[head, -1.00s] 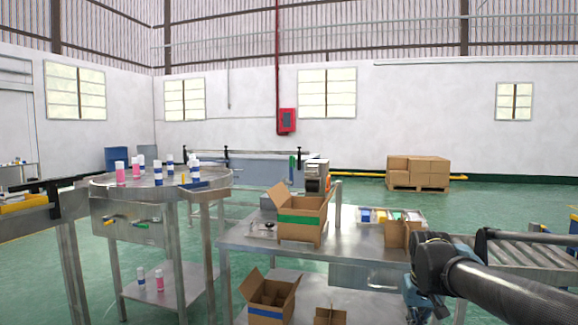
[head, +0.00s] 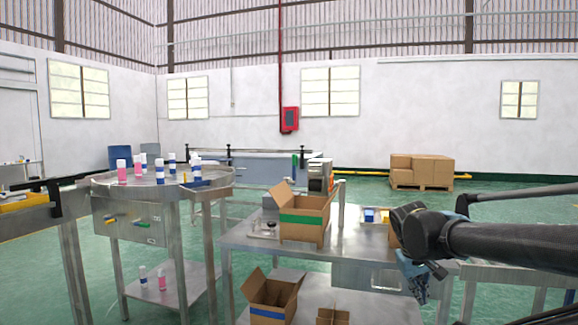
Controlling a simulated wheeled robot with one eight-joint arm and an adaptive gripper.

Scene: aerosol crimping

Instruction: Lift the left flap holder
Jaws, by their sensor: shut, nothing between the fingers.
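I cannot make out a left flap holder for certain in the head view. An open carton (head: 302,232) with a green band stands on the steel table (head: 340,245), its flaps up and spread.
A round steel table (head: 130,188) with several pink and blue-banded cans stands at left. An open carton (head: 270,298) with a blue band sits low under the table. Stacked boxes (head: 420,170) stand far back. The floor between is clear.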

